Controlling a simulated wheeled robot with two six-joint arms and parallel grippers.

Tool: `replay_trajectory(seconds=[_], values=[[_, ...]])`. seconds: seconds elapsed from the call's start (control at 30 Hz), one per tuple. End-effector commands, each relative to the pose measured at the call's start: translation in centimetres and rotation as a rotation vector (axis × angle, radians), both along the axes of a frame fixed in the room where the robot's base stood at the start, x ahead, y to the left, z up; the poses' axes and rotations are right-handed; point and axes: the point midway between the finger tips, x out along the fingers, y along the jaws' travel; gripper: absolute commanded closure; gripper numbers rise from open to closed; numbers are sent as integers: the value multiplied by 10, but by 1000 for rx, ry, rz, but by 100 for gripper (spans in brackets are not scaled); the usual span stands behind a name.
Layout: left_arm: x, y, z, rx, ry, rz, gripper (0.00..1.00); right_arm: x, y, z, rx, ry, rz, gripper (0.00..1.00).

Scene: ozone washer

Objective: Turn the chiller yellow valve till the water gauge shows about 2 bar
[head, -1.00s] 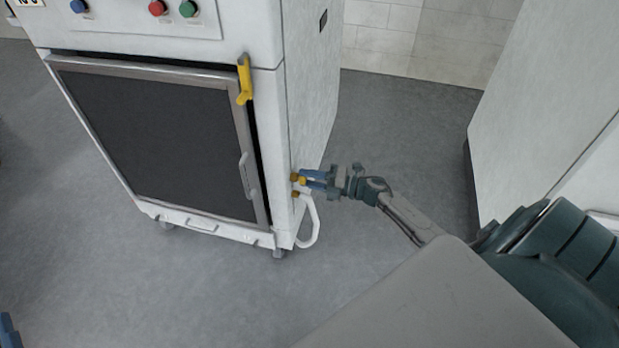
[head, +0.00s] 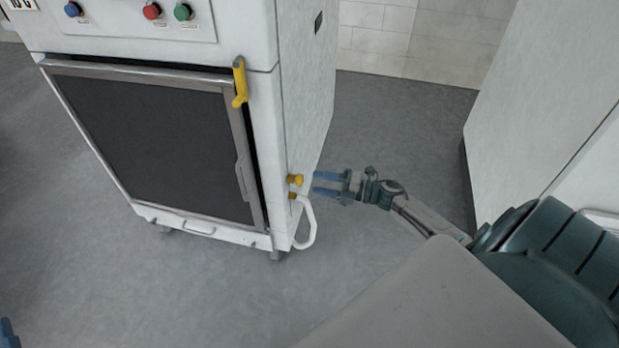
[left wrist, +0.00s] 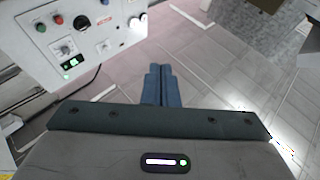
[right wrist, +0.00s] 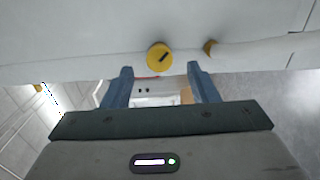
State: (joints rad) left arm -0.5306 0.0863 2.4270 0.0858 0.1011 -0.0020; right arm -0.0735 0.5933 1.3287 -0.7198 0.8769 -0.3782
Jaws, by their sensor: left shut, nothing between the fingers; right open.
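The chiller's yellow valve (head: 296,180) is a small round knob low on the side of the white cabinet (head: 306,110). In the right wrist view the yellow valve (right wrist: 159,57) shows a dark slanted mark on its face. My right gripper (head: 316,184) is open, with its blue fingers pointing at the valve and a small gap between them. In the right wrist view the fingertips (right wrist: 160,70) straddle the knob's line, just short of it. My left gripper (left wrist: 161,72) is shut and empty. A round white dial (left wrist: 138,22) shows on a panel in the left wrist view; its reading is too small to tell.
A white hose (head: 311,225) loops from a brass fitting (right wrist: 209,47) beside the valve. A yellow lever (head: 240,82) is on the cabinet's front edge. A white unit (head: 535,95) stands at the right. Grey floor (head: 400,110) is free between them.

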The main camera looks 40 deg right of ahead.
Motion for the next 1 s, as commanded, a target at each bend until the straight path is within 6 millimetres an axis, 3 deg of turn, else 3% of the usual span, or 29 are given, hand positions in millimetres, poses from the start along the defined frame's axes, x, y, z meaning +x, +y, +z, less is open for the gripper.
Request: replay_trajectory(seconds=[0.1, 0.33, 1.0], values=[[0, 0, -7, -3, 39, 0, 100, -20, -16, 0, -4, 3, 2, 47], [0, 0, -20, -8, 108, -1, 100, -42, -35, 0, -1, 2, 1, 47], [0, -1, -21, -6, 115, -4, 100, -46, -38, 1, 2, -1, 0, 47]])
